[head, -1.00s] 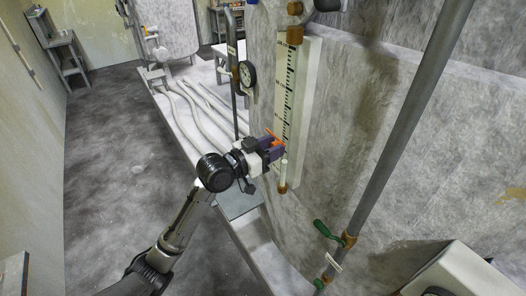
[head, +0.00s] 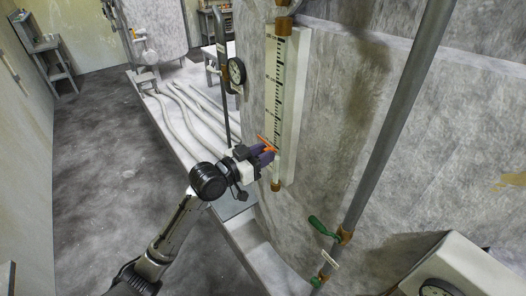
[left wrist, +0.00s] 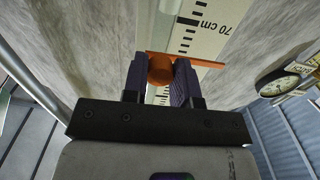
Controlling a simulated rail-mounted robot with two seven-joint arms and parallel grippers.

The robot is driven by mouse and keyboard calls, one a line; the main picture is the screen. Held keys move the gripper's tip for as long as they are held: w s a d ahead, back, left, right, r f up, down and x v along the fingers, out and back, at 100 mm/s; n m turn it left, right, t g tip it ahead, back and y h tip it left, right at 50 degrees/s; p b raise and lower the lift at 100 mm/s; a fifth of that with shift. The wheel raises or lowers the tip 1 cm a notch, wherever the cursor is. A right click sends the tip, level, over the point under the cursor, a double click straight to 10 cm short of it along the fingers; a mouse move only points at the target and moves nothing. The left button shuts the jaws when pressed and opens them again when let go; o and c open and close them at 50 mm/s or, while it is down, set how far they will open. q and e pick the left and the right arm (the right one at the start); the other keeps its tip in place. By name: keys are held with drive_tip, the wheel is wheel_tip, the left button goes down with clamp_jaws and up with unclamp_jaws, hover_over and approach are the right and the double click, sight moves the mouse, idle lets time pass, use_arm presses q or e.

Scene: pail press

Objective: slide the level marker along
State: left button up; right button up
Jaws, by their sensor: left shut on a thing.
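The level marker is an orange piece with a thin pointer bar (left wrist: 205,62) and a round knob (left wrist: 161,69). It sits at the scale board (head: 288,92), a white strip with black ticks on the grey tank wall. In the left wrist view the bar crosses the scale a little to one side of the "70 cm" print. My left gripper (left wrist: 160,80) is shut on the knob, its purple fingers on either side. In the head view my left gripper (head: 262,155) is at the lower part of the scale, with the orange marker (head: 268,144) at its fingertips. My right gripper is not in view.
A round dial gauge (head: 236,71) stands on a pipe left of the scale. A grey pipe (head: 398,120) slants down at right, with a green-handled valve (head: 323,227) near its lower end. Pale hoses (head: 185,110) lie on the ledge behind.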

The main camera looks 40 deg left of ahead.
use_arm(q)
drive_tip(key=shift+f+b, duration=0.6)
drive_tip(key=shift+f, duration=0.8)
drive_tip(key=o, duration=1)
drive_tip(key=shift+r, duration=0.1)
drive_tip(key=shift+c, duration=0.2)
drive_tip(key=b+v, duration=0.3)
drive_tip(key=v, duration=1.1)
drive_tip(key=shift+w, duration=0.15)
